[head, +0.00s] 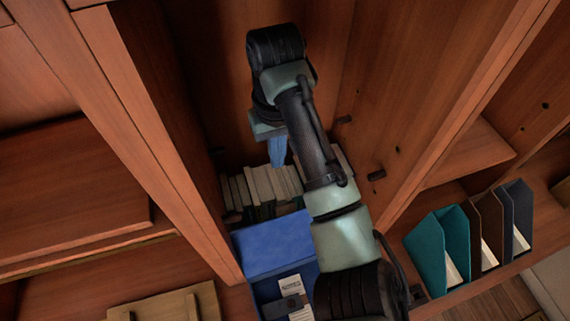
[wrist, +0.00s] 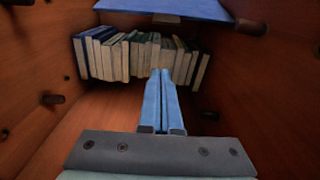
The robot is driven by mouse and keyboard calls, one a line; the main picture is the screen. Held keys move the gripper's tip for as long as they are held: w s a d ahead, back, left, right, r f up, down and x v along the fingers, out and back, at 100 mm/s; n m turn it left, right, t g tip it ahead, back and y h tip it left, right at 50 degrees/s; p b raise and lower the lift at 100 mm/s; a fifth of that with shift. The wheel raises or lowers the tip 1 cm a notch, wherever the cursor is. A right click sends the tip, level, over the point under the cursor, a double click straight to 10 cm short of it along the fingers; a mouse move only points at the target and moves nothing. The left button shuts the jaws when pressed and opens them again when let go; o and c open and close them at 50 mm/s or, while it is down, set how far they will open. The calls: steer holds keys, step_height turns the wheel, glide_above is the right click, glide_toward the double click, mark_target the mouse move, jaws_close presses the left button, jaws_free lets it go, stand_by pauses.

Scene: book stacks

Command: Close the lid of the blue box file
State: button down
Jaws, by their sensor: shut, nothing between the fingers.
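The blue box file (head: 266,291) stands in the shelf bay, low in the head view, partly hidden behind my arm. Its lid (head: 272,244) is open and raised at the far side of the box, before the row of books. A pale labelled item (head: 292,290) shows in the box. A blue panel, which looks like the lid (wrist: 165,8), crosses the top of the wrist view. My gripper (head: 278,162) has blue fingers, shut and empty, above and beyond the lid. The fingertips (wrist: 162,72) point toward the books in the wrist view, with the panel apart from them.
A row of books (head: 262,186) lines the back of the bay; it also shows in the wrist view (wrist: 133,57). Wooden side walls (head: 145,130) flank the arm closely. Teal, brown and dark magazine holders (head: 438,247) stand at right. A wooden tray (head: 165,306) lies at lower left.

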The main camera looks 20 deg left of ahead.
steer(key=s+d+f+p, duration=0.2)
steer(key=f+p, duration=0.3)
steer(key=f, duration=0.3)
steer(key=shift+s+f, duration=0.25)
steer(key=shift+s, duration=0.45)
steer(key=shift+d, duration=0.25)
